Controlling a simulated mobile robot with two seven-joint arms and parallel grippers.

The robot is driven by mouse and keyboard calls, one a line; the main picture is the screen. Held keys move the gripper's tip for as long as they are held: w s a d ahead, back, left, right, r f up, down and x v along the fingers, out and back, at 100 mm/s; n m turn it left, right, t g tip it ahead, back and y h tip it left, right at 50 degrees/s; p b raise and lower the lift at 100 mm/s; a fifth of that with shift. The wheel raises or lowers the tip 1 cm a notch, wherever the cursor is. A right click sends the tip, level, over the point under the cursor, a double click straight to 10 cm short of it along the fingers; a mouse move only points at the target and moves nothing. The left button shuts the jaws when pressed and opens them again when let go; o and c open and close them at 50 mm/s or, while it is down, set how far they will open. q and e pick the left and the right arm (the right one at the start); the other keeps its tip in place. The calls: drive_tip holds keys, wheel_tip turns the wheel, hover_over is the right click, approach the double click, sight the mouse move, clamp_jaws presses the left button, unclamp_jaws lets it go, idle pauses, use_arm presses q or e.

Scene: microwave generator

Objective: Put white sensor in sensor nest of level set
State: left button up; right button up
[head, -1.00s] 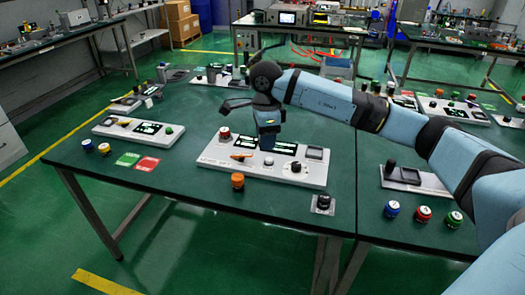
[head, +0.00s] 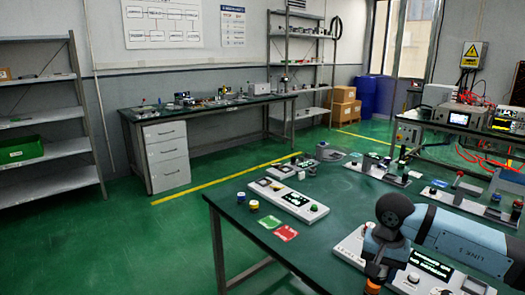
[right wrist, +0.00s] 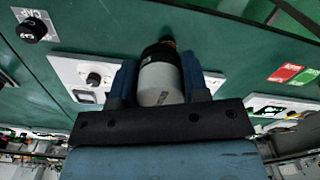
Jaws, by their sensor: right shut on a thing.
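My right gripper (right wrist: 160,62) is shut on a white cylinder with a black collar, the white sensor (right wrist: 160,84), seen between the two blue fingers in the right wrist view. In the head view, my right gripper (head: 376,268) is at the lower right, over a white panel (head: 405,280) with dark displays. The sensor cannot be made out there. The panel also shows behind the fingers in the right wrist view, with a black knob (right wrist: 94,79). I cannot tell which part is the sensor nest. My left gripper is not in view.
A second panel (head: 290,203) lies on the green table (head: 240,210). Green (head: 270,222) and red (head: 285,234) cards lie in front of it. An orange-topped piece (head: 373,286) stands beside my right gripper. A black-knobbed block (right wrist: 33,28) shows in the right wrist view.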

use_arm(q)
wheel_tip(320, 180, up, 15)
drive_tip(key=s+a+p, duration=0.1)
drive_tip(key=p, duration=1.8)
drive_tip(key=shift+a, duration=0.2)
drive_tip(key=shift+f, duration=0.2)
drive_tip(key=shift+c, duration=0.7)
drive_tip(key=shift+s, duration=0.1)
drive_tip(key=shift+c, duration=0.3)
use_arm(e)
drive_tip(key=s+a+r+n, duration=0.3)
drive_tip(key=s+r+n, duration=0.2)
drive_tip(key=s+r, duration=0.5)
wheel_tip(320, 180, up, 3)
drive_tip(key=shift+s+r+n, duration=0.2)
drive_tip(key=shift+s+n, duration=0.1)
drive_tip(key=shift+s, duration=0.05)
